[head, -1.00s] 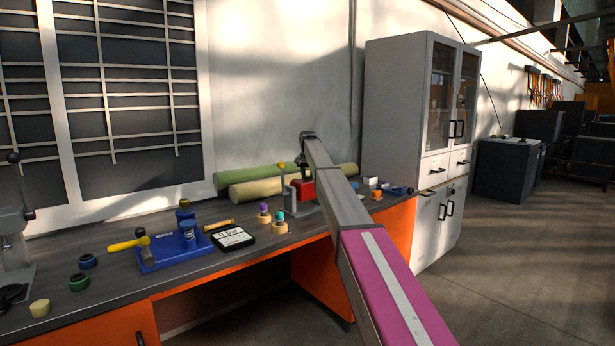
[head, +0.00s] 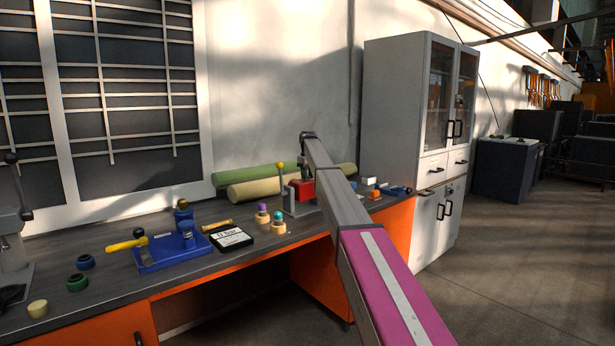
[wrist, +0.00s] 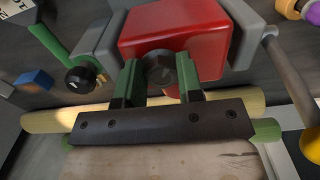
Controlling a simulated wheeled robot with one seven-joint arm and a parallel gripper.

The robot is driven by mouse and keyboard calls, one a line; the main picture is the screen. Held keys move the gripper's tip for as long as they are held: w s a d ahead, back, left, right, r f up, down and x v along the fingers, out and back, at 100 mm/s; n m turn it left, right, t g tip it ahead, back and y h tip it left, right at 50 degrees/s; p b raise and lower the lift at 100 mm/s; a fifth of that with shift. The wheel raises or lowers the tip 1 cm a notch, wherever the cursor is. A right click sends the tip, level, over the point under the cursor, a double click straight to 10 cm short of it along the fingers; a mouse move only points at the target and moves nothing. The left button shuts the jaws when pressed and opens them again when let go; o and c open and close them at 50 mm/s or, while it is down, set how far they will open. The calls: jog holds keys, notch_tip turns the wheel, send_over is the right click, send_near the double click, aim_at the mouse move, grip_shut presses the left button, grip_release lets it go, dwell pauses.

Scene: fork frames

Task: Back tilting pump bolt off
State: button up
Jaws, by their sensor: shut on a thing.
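The pump is a red block (wrist: 178,35) on grey metal parts, on the bench. In the head view its red body (head: 300,190) shows beside the end of my arm. The bolt (wrist: 160,68) is a dark hex head on the pump's face in the wrist view. My gripper (wrist: 159,76) has its two green-and-black fingers on either side of the bolt, shut on it. In the head view my arm hides most of the gripper, and the bolt cannot be made out there. The bolt's shank is hidden.
A lever with a yellow knob (head: 281,165) stands just left of the pump. Cream (head: 262,188) and green rolls lie behind it. Two small capped pieces, a black display box (head: 231,238) and a blue fixture (head: 175,250) stand further left. A grey cabinet (head: 395,100) stands right.

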jog(key=n, duration=0.5)
jog(key=shift+w+d+f, duration=0.1)
jog(key=shift+f, duration=0.05)
jog(key=shift+w+n, duration=0.1)
jog(key=shift+n, duration=2.3)
jog(key=o, duration=0.9)
jog(key=shift+o, duration=0.2)
jog(key=shift+w, duration=0.1)
